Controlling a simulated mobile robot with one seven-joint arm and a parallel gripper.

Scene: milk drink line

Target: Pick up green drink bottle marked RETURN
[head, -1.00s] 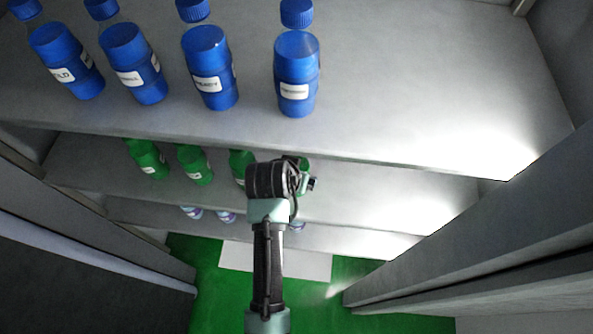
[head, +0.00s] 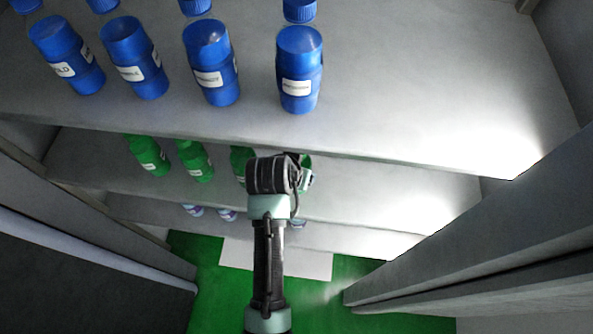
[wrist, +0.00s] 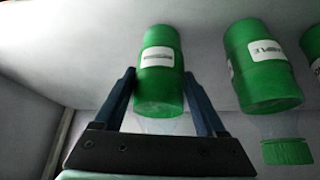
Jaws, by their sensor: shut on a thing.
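A green bottle (wrist: 158,85) with a white label stands between the two blue fingers of my gripper (wrist: 160,77) in the wrist view. The fingers are shut on its sides. Its label text is too small to read. In the head view only a sliver of this bottle (head: 306,160) shows beside my arm, on the middle shelf level. My gripper itself is mostly hidden there behind my wrist. I cannot tell whether the bottle is lifted off the shelf.
Another green bottle (wrist: 262,65), its label ending in "PLE", stands right of the held one. More green bottles (head: 195,160) line the middle shelf (head: 400,195). Several blue bottles (head: 210,65) stand on the upper shelf (head: 420,100), whose edge overhangs my arm. Cabinet sides flank both sides.

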